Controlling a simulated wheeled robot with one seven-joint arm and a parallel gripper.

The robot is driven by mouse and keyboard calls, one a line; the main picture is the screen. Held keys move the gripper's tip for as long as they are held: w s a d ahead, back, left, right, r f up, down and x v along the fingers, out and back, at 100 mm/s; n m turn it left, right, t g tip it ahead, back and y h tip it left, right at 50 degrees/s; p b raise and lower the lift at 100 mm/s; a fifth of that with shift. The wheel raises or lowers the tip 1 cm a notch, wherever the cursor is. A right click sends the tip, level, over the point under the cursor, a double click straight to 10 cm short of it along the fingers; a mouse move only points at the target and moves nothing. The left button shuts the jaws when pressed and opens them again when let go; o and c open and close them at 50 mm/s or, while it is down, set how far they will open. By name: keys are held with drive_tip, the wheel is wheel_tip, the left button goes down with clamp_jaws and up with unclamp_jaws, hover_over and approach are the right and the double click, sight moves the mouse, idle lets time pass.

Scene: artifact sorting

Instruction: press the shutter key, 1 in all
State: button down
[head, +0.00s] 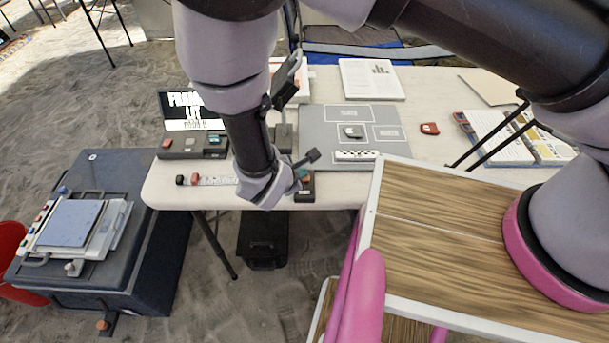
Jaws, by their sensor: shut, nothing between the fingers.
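My gripper (287,184) is low over the front edge of the long table, at the end of my wrist. Its fingers are mostly hidden by the wrist; it is shut, with nothing seen in it. Just right of it, partly covered, is a small dark box (307,190) with reddish and green parts on top. A dark key box (190,149) with a red key (167,143), a grey key and a green key (214,141) stands further left, below a lettered black-and-white panel (191,110). I cannot tell which key is the shutter key, nor whether my gripper touches anything.
A wood-topped stand (440,230) fills the right front. A dark case (75,270) stands left.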

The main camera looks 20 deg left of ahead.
idle(0.5)
drive_tip(key=shift+r, duration=0.75)
drive_tip(key=shift+r, duration=2.55)
